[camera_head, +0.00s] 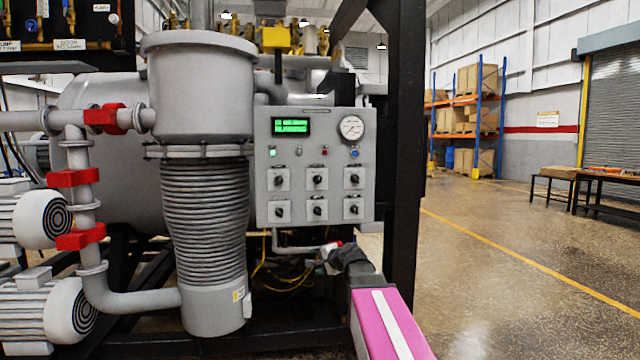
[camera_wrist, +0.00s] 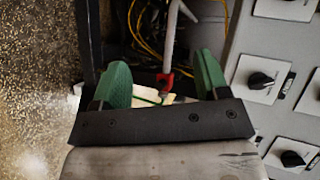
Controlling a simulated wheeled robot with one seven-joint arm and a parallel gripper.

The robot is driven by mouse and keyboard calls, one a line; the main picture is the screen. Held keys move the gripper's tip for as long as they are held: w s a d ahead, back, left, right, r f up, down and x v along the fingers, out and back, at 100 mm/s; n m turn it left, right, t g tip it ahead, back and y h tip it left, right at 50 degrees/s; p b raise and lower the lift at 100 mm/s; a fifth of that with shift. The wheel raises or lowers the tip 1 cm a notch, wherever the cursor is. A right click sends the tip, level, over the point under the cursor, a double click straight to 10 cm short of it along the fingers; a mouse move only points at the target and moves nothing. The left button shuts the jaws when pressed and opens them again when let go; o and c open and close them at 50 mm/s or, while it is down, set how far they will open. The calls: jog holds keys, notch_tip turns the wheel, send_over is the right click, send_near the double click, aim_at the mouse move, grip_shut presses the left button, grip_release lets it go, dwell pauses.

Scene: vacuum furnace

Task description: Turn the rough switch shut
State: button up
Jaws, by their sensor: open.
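The grey control panel (camera_head: 265,160) carries two rows of black rotary switches, such as an upper-left switch (camera_head: 279,180) and a lower-left switch (camera_head: 280,212). Their labels are too small to read, so I cannot tell which is the rough switch. In the wrist view two switches, one higher (camera_wrist: 262,80) and one lower (camera_wrist: 292,158), show at the right. My gripper (camera_wrist: 162,66) has green fingers spread apart, with nothing held between them. It is beside the panel, not touching any switch. In the head view my arm reaches in from below, under the panel.
A black frame post (camera_head: 404,150) stands just right of the panel. A red-handled fitting (camera_wrist: 165,80) and yellow cables (camera_wrist: 147,35) lie beyond my fingers. A ribbed grey column (camera_head: 205,210) stands left of the panel.

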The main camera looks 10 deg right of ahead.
notch_tip(320, 180, up, 10)
jog(key=w+d+r+m+t, duration=0.1)
jog(key=w+d+m+t, duration=0.1)
jog(key=w+m+t, duration=0.1)
jog(key=m+t, duration=0.4)
jog(key=m, duration=0.2)
send_near(319, 181)
jog(key=x, duration=0.9)
jog(key=shift+w+a+r, duration=0.1)
jog(key=c, duration=0.9)
